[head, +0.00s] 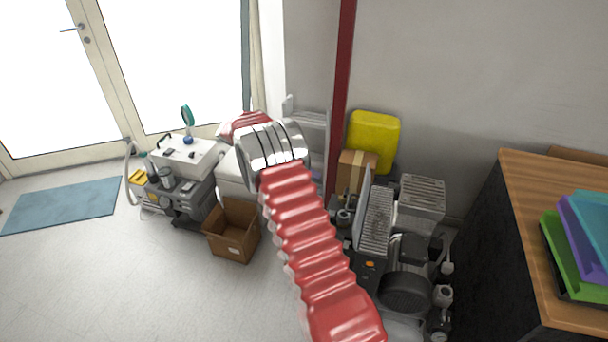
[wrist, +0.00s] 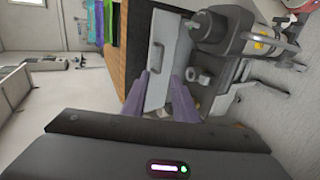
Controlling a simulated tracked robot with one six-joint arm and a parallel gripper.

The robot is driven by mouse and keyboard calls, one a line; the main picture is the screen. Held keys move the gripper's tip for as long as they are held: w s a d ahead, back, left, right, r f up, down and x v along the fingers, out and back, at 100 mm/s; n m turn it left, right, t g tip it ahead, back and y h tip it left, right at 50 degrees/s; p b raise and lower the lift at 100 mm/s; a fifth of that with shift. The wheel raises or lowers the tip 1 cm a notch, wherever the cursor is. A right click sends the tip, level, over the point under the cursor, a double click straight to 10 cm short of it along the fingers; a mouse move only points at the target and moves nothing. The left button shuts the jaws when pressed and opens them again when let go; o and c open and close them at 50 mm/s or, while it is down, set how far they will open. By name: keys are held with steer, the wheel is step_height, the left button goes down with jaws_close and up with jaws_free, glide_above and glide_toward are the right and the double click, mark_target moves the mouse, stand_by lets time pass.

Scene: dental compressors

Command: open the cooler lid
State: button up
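A white box (head: 232,174), which may be the cooler, stands behind my arm in the head view. My arm hides much of it, and I cannot make out its lid for certain. My gripper is hidden in the head view. In the wrist view the two purple-grey fingers of my gripper (wrist: 163,82) are apart, with nothing seen held between them. Beyond them is a pale flat panel (wrist: 160,50) with a dark handle-like slot; I cannot tell whether it belongs to the cooler.
An open cardboard box (head: 232,232) sits on the floor at left of my arm. Compressor equipment (head: 405,285) and a yellow container (head: 374,138) stand at right. A wooden-topped desk (head: 520,200) holds coloured trays (head: 580,240).

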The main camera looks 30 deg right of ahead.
steer(key=shift+w+a+r, duration=0.25)
steer(key=shift+w+a, duration=0.1)
steer(key=shift+c, duration=0.6)
steer(key=shift+s+a+r, duration=0.1)
steer(key=shift+r, duration=0.2)
steer(key=shift+c, duration=1.4)
steer(key=s+a+r+n+t, duration=0.1)
steer(key=r, duration=0.1)
steer(key=s+a+r+t+y, duration=0.1)
steer(key=r, duration=0.2)
steer(key=s+a+r+n+t, duration=0.1)
steer(key=a+r, duration=0.1)
steer(key=r, duration=0.1)
steer(key=shift+s+n+y, duration=0.15)
steer(key=shift+n+y, duration=0.15)
jaws_close()
steer(key=s+a+r+n+t+y, duration=0.2)
steer(key=s+a+r+n+t, duration=0.15)
steer(key=s+a, duration=0.35)
steer(key=s+a+r+n+t+y, duration=0.2)
steer(key=s+a+r+t, duration=0.3)
steer(key=s, duration=0.3)
steer(key=s+a+f+n+t+y, duration=0.1)
steer(key=s+a+t+y, duration=0.1)
steer(key=s+a, duration=0.4)
steer(key=shift+s+a+f+n+t+y, duration=0.15)
steer(key=shift+s+a+n+t+y, duration=0.2)
steer(key=shift+s+t, duration=0.8)
